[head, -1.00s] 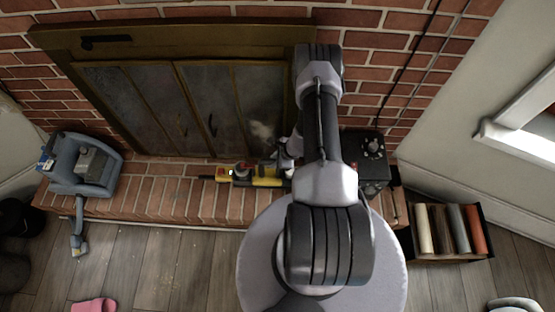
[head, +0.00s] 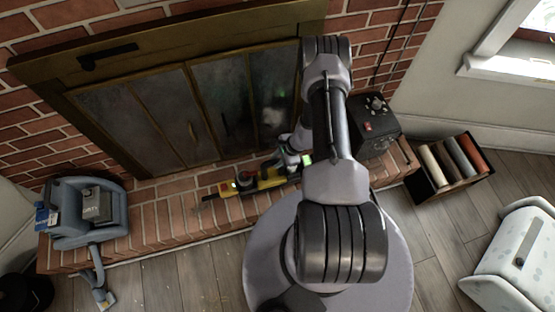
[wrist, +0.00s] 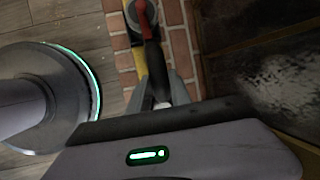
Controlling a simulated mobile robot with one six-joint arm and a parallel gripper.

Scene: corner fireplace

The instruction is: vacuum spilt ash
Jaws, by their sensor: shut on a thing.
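A yellow and black tool with a red part (head: 262,180), which looks like a hand-held vacuum, lies along the brick hearth in front of the fireplace doors. My gripper (head: 293,163) is at its right end, partly hidden behind my arm. In the wrist view my gripper (wrist: 160,88) is shut on the tool's dark and red handle (wrist: 152,50). I cannot tell whether the tool touches the bricks. Small pale specks (head: 172,291), perhaps ash, are scattered on the wood floor before the hearth.
A blue-grey machine with a hose (head: 78,212) stands at the hearth's left end. A black box with a knob (head: 375,128) stands at its right end. Right of it are a crate of rolls (head: 452,168) and a white bin (head: 515,262). The floor at front left is mostly clear.

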